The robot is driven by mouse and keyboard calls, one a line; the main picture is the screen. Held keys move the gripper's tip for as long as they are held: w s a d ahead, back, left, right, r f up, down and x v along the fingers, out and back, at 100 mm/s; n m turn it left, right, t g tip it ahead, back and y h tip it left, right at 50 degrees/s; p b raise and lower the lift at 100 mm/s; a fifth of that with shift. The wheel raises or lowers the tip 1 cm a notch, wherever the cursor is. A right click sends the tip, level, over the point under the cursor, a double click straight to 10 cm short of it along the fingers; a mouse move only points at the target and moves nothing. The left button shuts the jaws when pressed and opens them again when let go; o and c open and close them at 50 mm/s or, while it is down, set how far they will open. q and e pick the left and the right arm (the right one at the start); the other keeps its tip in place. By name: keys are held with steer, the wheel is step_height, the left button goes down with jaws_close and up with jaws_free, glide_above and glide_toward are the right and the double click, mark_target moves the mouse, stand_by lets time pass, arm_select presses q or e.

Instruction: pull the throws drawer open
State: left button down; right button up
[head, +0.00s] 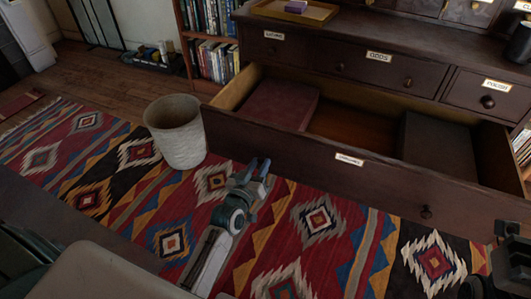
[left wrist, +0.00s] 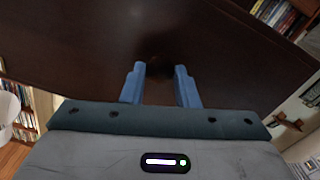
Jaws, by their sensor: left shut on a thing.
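The wide lower drawer (head: 330,177) of the dark wood chest stands pulled out, with its inside showing. Its front bears a small white label (head: 349,159), too small to read surely, and a dark knob (head: 426,212) near its right end. My left gripper (head: 258,166) is at the left part of the drawer front, shut on the left knob, which the gripper hides in the head view. In the left wrist view, the blue fingers (left wrist: 159,73) meet the dark drawer front around the shadowed knob. Dark parts at the right edge of the head view may be my right arm; no fingertips show.
A dark red block (head: 281,104) and a dark grey one (head: 438,143) lie inside the drawer. Smaller labelled drawers above are shut. A pale wastebasket (head: 176,132) stands left of the drawer on the patterned rug (head: 130,152). A bookcase (head: 186,55) stands behind.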

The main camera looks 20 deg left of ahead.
arm_select(q)
steer(key=shift+s, duration=1)
steer(key=c, duration=1.1)
jaws_free()
steer(key=s+b, duration=0.1)
steer(key=s, duration=0.9)
steer(key=shift+s+a+b, duration=0.2)
steer(key=shift+s+b, duration=0.2)
